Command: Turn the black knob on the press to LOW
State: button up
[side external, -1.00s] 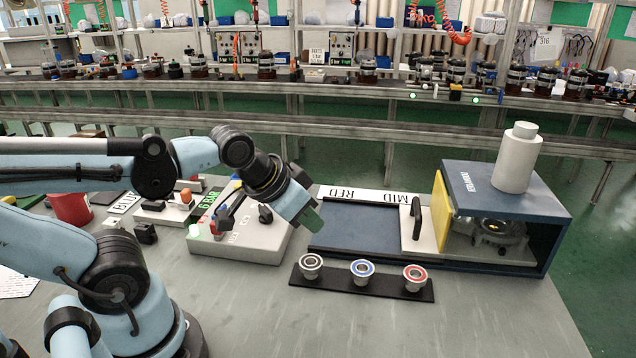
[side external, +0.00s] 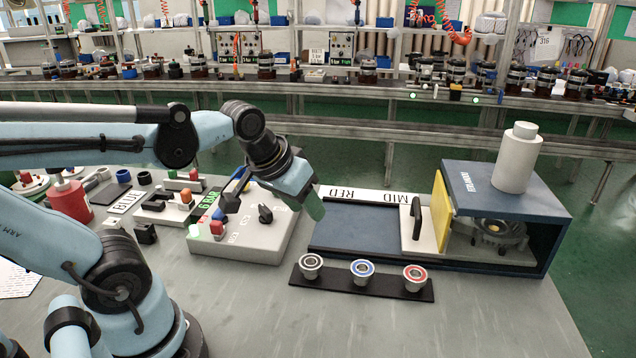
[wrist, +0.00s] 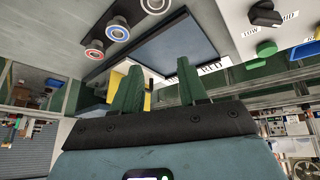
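The black knob (side external: 265,214) stands on the sloped top of a light grey control box (side external: 255,243). In the wrist view the knob (wrist: 266,14) is at the top right, beside the printed words LOW and MID. I cannot tell for certain which mark it points at. My gripper (side external: 313,207) is to the right of the knob in the side view, clear of it and above the bench. In the wrist view its green fingers (wrist: 159,66) are apart with nothing between them. The blue press housing (side external: 500,195) with a white cylinder stands at the right.
A black strip (side external: 387,286) holds three ringed parts in front of the blue plate (side external: 350,228). A red container (side external: 70,200) stands at the left.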

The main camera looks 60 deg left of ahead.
jog(key=w+a+r+n+g, duration=0.1)
jog(key=a+r+n+g, duration=0.15)
jog(key=a+n, duration=0.6)
jog(key=n+g, duration=0.3)
jog(key=n, duration=0.4)
send_over(265, 208)
jog(key=shift+m+h, duration=0.25)
jog(key=shift+h, duration=0.05)
jog(key=shift+a+f, duration=0.1)
jog(key=shift+f, duration=5.6)
grip_shut()
